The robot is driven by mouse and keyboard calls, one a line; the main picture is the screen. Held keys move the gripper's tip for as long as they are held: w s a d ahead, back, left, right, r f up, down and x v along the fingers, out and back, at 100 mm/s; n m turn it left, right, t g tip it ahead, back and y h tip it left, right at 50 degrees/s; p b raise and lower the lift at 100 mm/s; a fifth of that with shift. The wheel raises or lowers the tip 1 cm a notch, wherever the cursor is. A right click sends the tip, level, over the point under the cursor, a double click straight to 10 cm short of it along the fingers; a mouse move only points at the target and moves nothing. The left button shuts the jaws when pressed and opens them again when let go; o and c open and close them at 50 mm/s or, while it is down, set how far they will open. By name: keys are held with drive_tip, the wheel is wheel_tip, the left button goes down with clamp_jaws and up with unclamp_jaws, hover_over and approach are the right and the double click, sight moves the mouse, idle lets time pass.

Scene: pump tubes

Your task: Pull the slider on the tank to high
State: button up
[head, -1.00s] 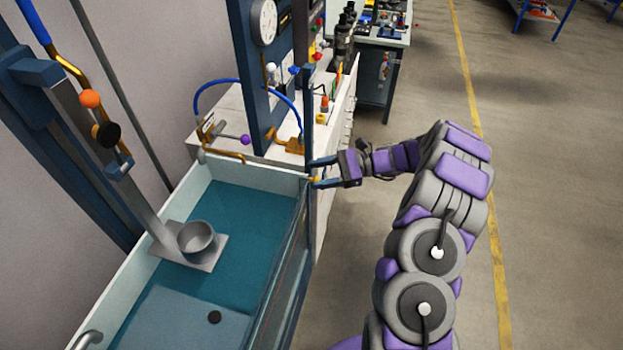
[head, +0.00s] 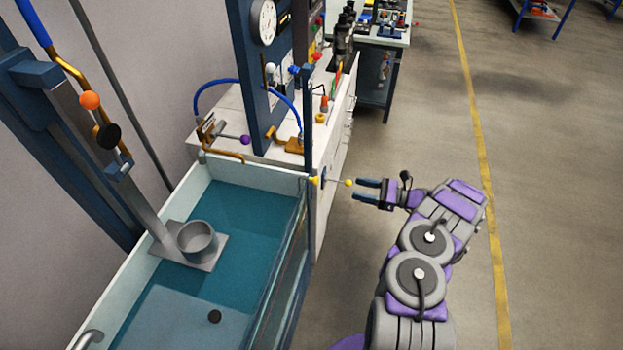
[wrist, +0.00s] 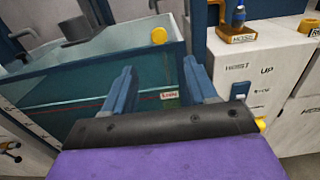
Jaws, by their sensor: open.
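The tank (head: 252,169) is a glass-sided trough of teal water at the left of the head view; it also shows in the wrist view (wrist: 175,60). My gripper (head: 356,190) is open and empty, just right of the yellow ball. In the wrist view my open fingers (wrist: 159,66) point at the tank glass, below a yellow knob (wrist: 159,35). A small red-lettered label (wrist: 169,95) shows between them.
A workbench (head: 376,45) stands at the back. The floor (head: 550,200) to the right is clear.

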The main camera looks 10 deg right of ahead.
sight(311, 179)
drive_tip(key=b+x, duration=0.2)
drive_tip(key=x, duration=1.5)
drive_tip(key=shift+a+r, duration=0.1)
drive_tip(key=shift+a, duration=0.1)
clamp_jaws()
drive_tip(key=shift+r, duration=0.1)
